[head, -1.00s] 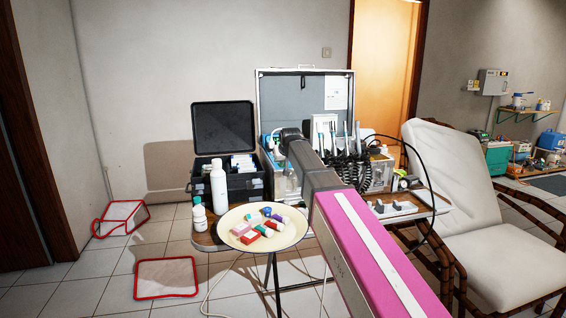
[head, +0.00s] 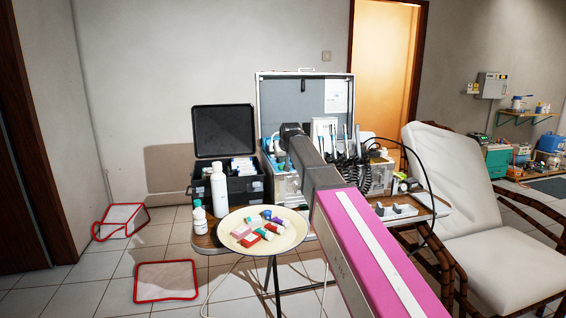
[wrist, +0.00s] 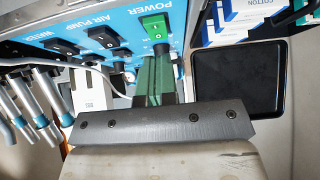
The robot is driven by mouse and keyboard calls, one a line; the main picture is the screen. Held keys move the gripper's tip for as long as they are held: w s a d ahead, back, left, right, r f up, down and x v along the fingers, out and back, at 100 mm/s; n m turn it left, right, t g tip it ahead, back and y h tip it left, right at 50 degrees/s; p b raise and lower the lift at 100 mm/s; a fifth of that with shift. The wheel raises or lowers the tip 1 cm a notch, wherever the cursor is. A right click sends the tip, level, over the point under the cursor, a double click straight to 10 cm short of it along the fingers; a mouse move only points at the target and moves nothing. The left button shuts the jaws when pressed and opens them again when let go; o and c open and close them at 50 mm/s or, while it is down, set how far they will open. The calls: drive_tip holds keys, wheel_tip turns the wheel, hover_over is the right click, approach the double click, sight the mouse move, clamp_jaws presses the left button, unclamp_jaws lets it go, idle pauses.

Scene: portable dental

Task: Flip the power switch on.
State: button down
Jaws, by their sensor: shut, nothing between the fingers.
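The green power switch (wrist: 155,27) sits on a blue panel under the word POWER, at the top middle of the wrist view. It is a rocker with a white mark. My shut, empty gripper (wrist: 154,58) points at the panel, its narrow fingers just below the switch in the picture. I cannot tell whether the fingertips touch it. In the head view the open dental case (head: 280,85) stands on the table behind my arm. My arm hides the gripper and the switch there.
Black AIR PUMP (wrist: 102,38) and WATER (wrist: 65,46) switches sit left of the power switch. Handpieces (wrist: 35,100) hang at the left. A black box (head: 244,187), a white bottle (head: 218,186) and a round tray (head: 292,238) are left of my arm. A chair (head: 500,215) stands right.

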drive_tip(key=s+v, duration=0.1)
drive_tip(key=v, duration=1)
drive_tip(key=shift+s+d, duration=0.2)
drive_tip(key=shift+d, duration=0.05)
drive_tip(key=shift+f, duration=0.15)
